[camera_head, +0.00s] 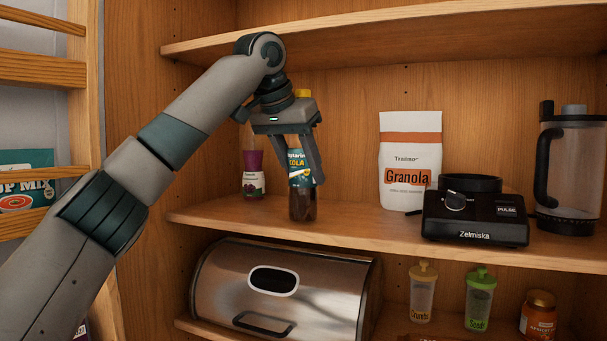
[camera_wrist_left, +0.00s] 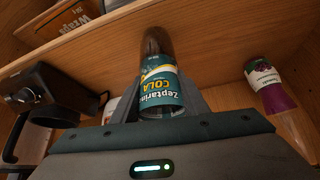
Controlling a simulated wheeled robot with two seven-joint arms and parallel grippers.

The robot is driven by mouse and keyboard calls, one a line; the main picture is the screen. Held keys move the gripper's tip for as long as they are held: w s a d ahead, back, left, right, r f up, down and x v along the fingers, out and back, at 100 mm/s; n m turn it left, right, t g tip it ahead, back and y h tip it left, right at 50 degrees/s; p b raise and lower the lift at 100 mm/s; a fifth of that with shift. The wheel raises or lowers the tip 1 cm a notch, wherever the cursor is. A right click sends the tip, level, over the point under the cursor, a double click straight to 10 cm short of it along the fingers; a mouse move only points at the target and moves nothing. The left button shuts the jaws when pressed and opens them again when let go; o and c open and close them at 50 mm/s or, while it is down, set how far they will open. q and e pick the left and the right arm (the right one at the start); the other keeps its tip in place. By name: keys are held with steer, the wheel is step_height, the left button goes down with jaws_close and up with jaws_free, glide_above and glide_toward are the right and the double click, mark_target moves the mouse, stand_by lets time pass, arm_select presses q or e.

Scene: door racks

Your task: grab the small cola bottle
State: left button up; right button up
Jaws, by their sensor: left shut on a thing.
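The small cola bottle (camera_head: 301,203) stands upright on the middle shelf, near its front edge. It is dark with a teal, white and yellow label, and a yellow cap shows above my gripper. My left gripper (camera_head: 307,172) comes down from above, with its fingers shut around the bottle's label. In the left wrist view the bottle (camera_wrist_left: 160,88) lies between the fingers, its label reading Zeptarin Cola. I cannot tell whether its base still touches the shelf. My right gripper is in neither view.
A metal bread bin (camera_head: 285,290) sits below. An upper shelf (camera_head: 400,37) overhangs the arm.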

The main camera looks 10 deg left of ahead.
arm_select(q)
steer(key=shift+s+r, duration=0.15)
step_height(320, 180, up, 5)
steer(key=shift+r+b, duration=0.1)
steer(key=shift+b, duration=0.3)
steer(key=shift+r, duration=0.6)
steer(key=s+a+b, duration=0.2)
steer(key=s+b, duration=0.4)
steer(key=s, duration=0.3)
steer(key=s+a+b, duration=0.1)
steer(key=s+b, duration=0.4)
steer(key=s, duration=0.5)
steer(key=shift+s+a+b, duration=0.15)
steer(key=shift+a+b, duration=0.2)
steer(key=shift+a, duration=0.05)
steer(key=shift+f, duration=0.1)
